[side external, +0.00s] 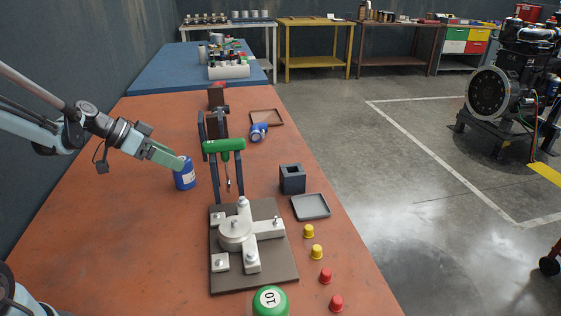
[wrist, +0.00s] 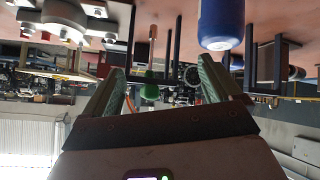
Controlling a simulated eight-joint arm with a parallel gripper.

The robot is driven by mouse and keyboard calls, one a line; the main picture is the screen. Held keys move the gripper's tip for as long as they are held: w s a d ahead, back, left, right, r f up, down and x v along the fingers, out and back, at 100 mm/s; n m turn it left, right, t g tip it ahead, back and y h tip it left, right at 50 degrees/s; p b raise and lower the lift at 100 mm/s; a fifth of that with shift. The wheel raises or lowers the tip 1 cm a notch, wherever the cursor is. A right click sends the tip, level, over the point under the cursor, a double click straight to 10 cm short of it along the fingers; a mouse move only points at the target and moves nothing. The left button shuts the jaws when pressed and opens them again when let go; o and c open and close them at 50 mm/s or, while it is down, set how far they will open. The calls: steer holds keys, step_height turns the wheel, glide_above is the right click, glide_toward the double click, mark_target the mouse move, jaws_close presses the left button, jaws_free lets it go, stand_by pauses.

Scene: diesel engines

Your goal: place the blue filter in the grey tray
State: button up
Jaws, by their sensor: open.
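A blue filter (side external: 185,178) with a pale label stands upright on the orange-brown tabletop, left of the green-handled rack. In the inverted wrist view, a large blue cylinder (wrist: 221,22) that looks like this filter shows at upper right, outside the space between the fingers. My gripper (side external: 180,161) has pale green fingers and overlaps the filter's top in the side view. In the wrist view, the fingers (wrist: 163,82) are spread apart with nothing between them; contact with the filter cannot be told. The small grey tray (side external: 310,207) is empty, at the table's right edge.
A green-handled rack (side external: 224,146) stands between filter and tray. Another blue canister (side external: 259,132) lies near a brown-framed tray (side external: 280,118). Yellow and red caps line the right edge. The left tabletop is clear.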

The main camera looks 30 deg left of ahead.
mark_target(189, 164)
steer(key=s+a+f+m+t+h, duration=0.1)
steer(key=a+f+m+t, duration=0.25)
steer(key=a, duration=0.65)
steer(key=shift+n+h, duration=0.25)
steer(key=shift+h, duration=0.05)
steer(key=x, duration=0.6)
steer(key=shift+w+d+f, duration=0.2)
steer(key=shift+d+f, duration=0.1)
steer(key=shift+x, duration=2.65)
steer(key=shift+d+r, duration=0.15)
steer(key=shift+c, duration=0.3)
steer(key=c, duration=1.2)
steer(key=shift+c, duration=0.2)
